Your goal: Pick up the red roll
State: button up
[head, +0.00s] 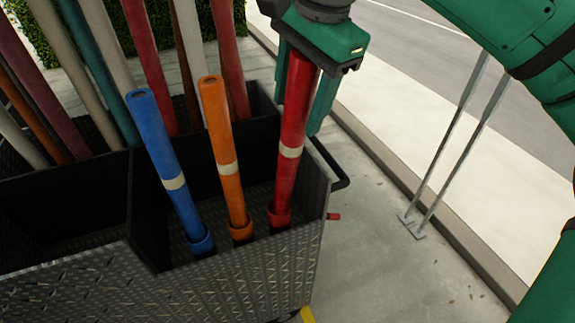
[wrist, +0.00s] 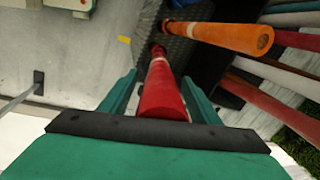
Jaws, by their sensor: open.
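The red roll (head: 290,148) with a cream band stands upright, slightly tilted, in the front right compartment of the dark metal bin (head: 240,280). Its lower end sits in a red collar. My gripper (head: 300,110) is over its upper part, with green fingers on either side of the roll; the top end is hidden under the gripper body in the head view. In the wrist view the red roll (wrist: 162,92) runs between the two open fingers of my gripper (wrist: 160,92), with visible gaps beside it.
A blue roll (head: 165,160) and an orange roll (head: 222,145) stand to the left in the same compartment. Several more rolls fill the compartments behind and left. Two thin grey posts (head: 450,150) stand on the pavement at right.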

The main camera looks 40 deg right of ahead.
grip_shut()
jog(key=shift+r, duration=0.1)
jog(key=v, duration=0.3)
jog(key=w+v, duration=0.1)
jog(key=v, duration=0.2)
jog(key=w+v, duration=0.1)
jog(key=v, duration=0.2)
jog(key=shift+w+r, duration=0.1)
jog(key=shift+r, duration=0.65)
